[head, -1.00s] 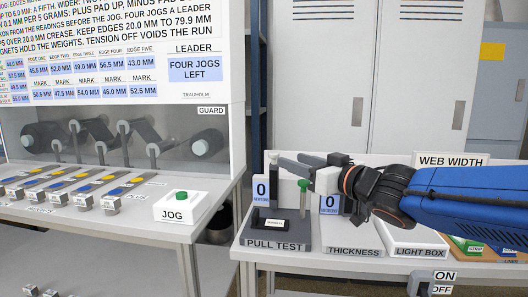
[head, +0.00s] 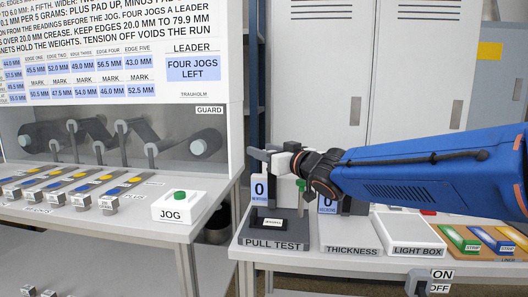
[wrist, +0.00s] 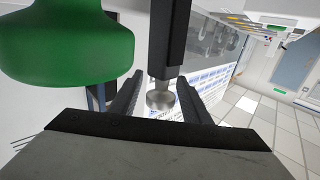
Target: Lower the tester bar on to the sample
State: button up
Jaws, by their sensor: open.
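The pull test stand (head: 277,241) is a dark base at the left end of the right-hand bench, with a display reading 0. A small sample piece with a white label (head: 274,223) lies on its base. My gripper (head: 262,155) is open above the stand, its fingers pointing left. The wrist view shows a dark upright bar (wrist: 172,40) with a round metal foot (wrist: 160,98) between or just beyond the open fingers; I cannot tell which. I take it for the tester bar. A green knob (wrist: 60,42) is close at upper left there; a green knob (head: 301,184) also shows below my gripper.
The thickness gauge (head: 350,237), light box (head: 412,232) and coloured strips (head: 461,239) stand to the right on the bench. A white jog box (head: 181,207) with a green button is on the left table. A gap separates the tables.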

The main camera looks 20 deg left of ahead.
grip_shut()
